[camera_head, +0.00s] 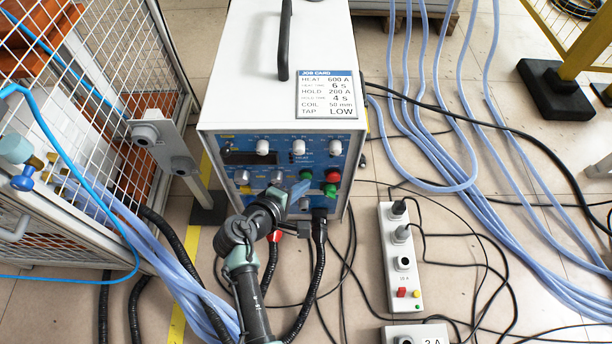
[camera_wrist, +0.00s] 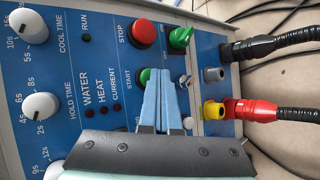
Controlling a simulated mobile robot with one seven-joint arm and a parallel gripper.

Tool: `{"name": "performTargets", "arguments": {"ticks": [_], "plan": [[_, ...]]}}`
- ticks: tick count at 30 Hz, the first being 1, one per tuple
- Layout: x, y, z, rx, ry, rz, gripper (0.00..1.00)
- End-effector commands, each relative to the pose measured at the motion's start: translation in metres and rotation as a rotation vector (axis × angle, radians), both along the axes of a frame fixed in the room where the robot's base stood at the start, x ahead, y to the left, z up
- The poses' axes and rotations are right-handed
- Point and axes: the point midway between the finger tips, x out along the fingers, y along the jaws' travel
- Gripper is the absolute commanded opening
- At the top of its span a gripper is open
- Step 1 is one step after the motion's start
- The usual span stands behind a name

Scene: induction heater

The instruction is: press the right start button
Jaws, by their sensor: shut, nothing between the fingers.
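The induction heater (camera_head: 275,90) is a white box with a blue front panel. In the wrist view a green button labelled START (camera_wrist: 144,75) sits on the panel, partly hidden by my fingers. It also shows in the head view (camera_head: 305,175), small and dark green. My gripper (camera_wrist: 171,70) is shut and empty. Its blue fingertips are in front of the panel and overlap the right side of the button in the wrist view. I cannot tell whether they touch it. In the head view my gripper (camera_head: 300,189) is at the panel's lower right.
A red STOP button (camera_wrist: 142,33) and a green rotary switch (camera_wrist: 181,38) are close by. Black and red cable plugs (camera_wrist: 250,108) stick out to the right. A caged cart (camera_head: 90,150) stands left; a power strip (camera_head: 400,265) and hoses (camera_head: 425,140) lie right.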

Motion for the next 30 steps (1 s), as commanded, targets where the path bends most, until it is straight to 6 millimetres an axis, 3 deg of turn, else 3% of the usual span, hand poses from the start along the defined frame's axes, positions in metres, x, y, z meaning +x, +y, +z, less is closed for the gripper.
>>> {"name": "performTargets", "arguments": {"ticks": [7, 19, 30], "plan": [[-0.013, 0.000, 0.002, 0.000, 0.000, 0.001, 0.00], [-0.017, 0.000, 0.002, -0.001, 0.000, 0.001, 0.00], [-0.053, 0.000, 0.003, -0.001, 0.001, 0.001, 0.00]]}}
